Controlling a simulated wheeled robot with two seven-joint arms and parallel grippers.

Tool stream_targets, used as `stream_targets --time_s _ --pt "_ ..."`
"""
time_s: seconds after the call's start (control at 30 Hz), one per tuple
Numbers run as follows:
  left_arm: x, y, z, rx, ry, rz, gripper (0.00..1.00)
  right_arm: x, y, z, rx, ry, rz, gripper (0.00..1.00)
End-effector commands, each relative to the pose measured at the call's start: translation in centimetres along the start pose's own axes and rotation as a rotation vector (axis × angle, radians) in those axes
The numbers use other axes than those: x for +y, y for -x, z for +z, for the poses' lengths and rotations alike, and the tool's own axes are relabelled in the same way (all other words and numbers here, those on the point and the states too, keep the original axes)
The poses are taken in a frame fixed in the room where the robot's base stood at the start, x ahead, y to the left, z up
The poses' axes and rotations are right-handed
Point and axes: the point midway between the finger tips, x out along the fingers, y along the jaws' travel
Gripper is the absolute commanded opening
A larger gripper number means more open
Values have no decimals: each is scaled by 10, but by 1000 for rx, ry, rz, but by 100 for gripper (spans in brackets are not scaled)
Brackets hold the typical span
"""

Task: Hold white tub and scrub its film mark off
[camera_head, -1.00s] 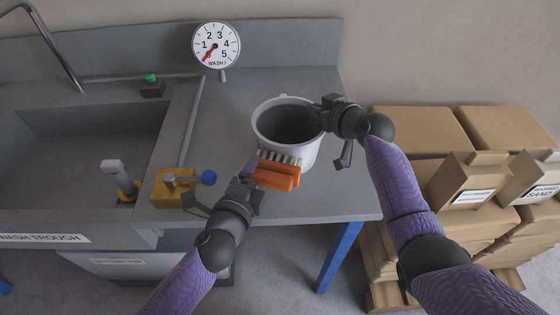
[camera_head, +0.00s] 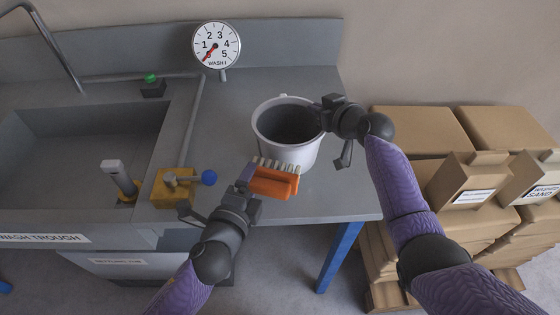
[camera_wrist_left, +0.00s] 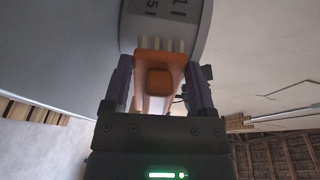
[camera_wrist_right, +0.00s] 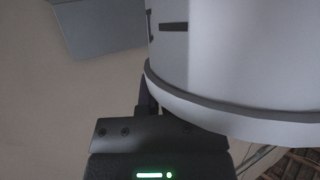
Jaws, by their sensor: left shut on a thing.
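The white tub (camera_head: 289,150) stands upright on the grey worktop, its open mouth up. It also shows in the left wrist view (camera_wrist_left: 200,22), with dark printed marks, and close up in the right wrist view (camera_wrist_right: 240,60). My left gripper (camera_head: 246,188) is shut on the orange brush (camera_head: 273,183), which also shows in the left wrist view (camera_wrist_left: 158,78). Its pale bristles face the tub's near wall; I cannot tell whether they touch. My right gripper (camera_head: 324,112) is at the tub's right rim, one finger hidden by the wall. I cannot make out the film mark.
The wash trough (camera_head: 75,150) is sunk into the bench at left. A yellow block with a blue-knobbed lever (camera_head: 178,185) stands close left of my left gripper. A dial (camera_head: 216,45) stands behind. Cardboard boxes (camera_head: 425,135) fill the right. The worktop behind the tub is clear.

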Motion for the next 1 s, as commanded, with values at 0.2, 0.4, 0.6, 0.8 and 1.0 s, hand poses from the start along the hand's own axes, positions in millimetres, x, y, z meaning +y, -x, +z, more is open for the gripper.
stream_targets --time_s 0.2,0.4,0.6,0.8,1.0 --pt "0 -3 0 0 0 0 16 0 0 0 0 1 1 0" --pt "-2 -8 0 0 1 -1 16 0 0 0 0 1 1 0" --pt "-3 -13 0 0 1 -1 16 0 0 0 0 1 1 0" --pt "-4 -18 0 0 0 0 16 0 0 0 0 1 1 0" --pt "-5 -22 0 0 0 -1 16 0 0 0 0 1 1 0"
